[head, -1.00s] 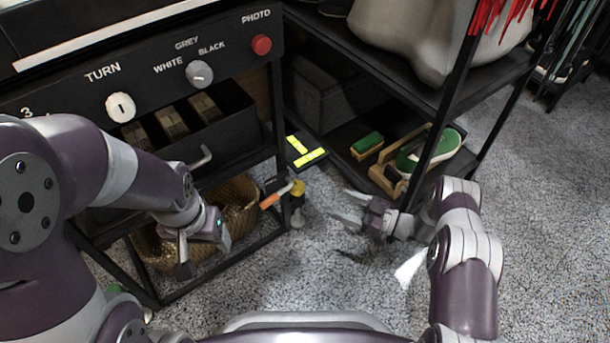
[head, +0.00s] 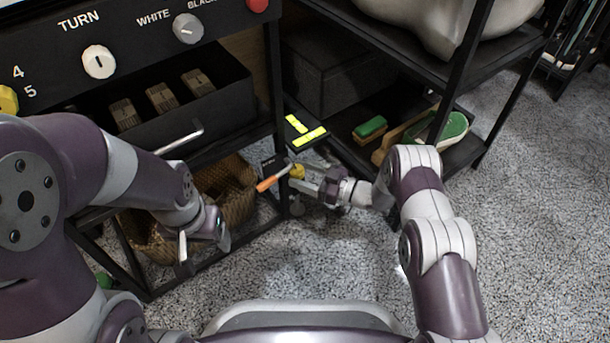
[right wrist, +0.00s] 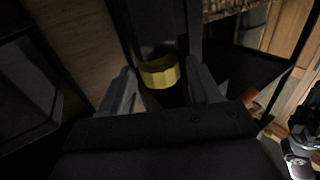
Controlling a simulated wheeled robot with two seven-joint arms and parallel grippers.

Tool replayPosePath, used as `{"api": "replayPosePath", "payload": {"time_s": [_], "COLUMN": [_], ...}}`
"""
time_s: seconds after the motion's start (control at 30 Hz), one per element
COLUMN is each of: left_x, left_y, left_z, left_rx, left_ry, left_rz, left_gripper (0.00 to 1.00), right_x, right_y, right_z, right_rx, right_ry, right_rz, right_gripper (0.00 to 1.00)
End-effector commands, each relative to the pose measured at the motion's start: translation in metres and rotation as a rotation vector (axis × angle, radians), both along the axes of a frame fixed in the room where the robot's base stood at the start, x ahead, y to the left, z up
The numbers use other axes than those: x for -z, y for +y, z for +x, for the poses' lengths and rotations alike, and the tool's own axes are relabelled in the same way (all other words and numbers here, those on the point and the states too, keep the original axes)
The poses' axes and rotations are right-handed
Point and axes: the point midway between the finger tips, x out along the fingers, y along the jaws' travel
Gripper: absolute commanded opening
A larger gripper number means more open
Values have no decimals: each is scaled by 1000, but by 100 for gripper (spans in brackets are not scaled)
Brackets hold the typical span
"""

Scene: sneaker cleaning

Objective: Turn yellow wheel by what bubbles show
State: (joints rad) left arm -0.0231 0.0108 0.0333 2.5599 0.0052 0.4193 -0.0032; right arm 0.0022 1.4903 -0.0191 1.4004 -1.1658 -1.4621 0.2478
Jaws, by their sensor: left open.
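A yellow wheel (head: 297,171) sits low by the shelf's black post, partly hidden by my right gripper (head: 304,178). In the right wrist view, the yellow wheel (right wrist: 160,72) lies between the two spread fingers of my right gripper (right wrist: 161,84), with a gap visible on each side. Two bright yellow-green bars, set at an angle to each other, lie on a dark plate (head: 297,138) just beyond it. They look like level vials; their bubbles are too small to read. My left gripper (head: 204,246) is open and empty in front of the wicker basket.
An orange handle (head: 270,183) sticks out left of the wheel. The wicker basket (head: 225,190) stands under the black cabinet. A green-topped brush (head: 369,128) and a green-and-white shoe (head: 450,127) lie on the lower rack shelf. Another yellow knob (head: 7,100) is on the cabinet panel. Grey floor is open at right.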

Motion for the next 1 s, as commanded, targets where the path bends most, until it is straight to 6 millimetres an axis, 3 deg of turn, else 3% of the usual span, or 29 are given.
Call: {"api": "replayPosePath", "payload": {"time_s": [0.03,0.13,0.37,1.0], "left_x": [0,0,-5,-64], "left_y": [0,0,0,0], "left_z": [0,0,0,0], "left_rx": [0,0,0,0], "left_ry": [0,0,0,0], "left_rz": [0,0,0,0], "left_gripper": [71,71,71,71], "right_x": [0,0,-1,-2], "right_y": [0,0,0,7], "right_z": [0,0,-1,-10], "right_rx": [0,0,14,385], "right_ry": [0,0,1,3], "right_rz": [0,0,-1,-2], "right_gripper": [45,14,15,15]}}
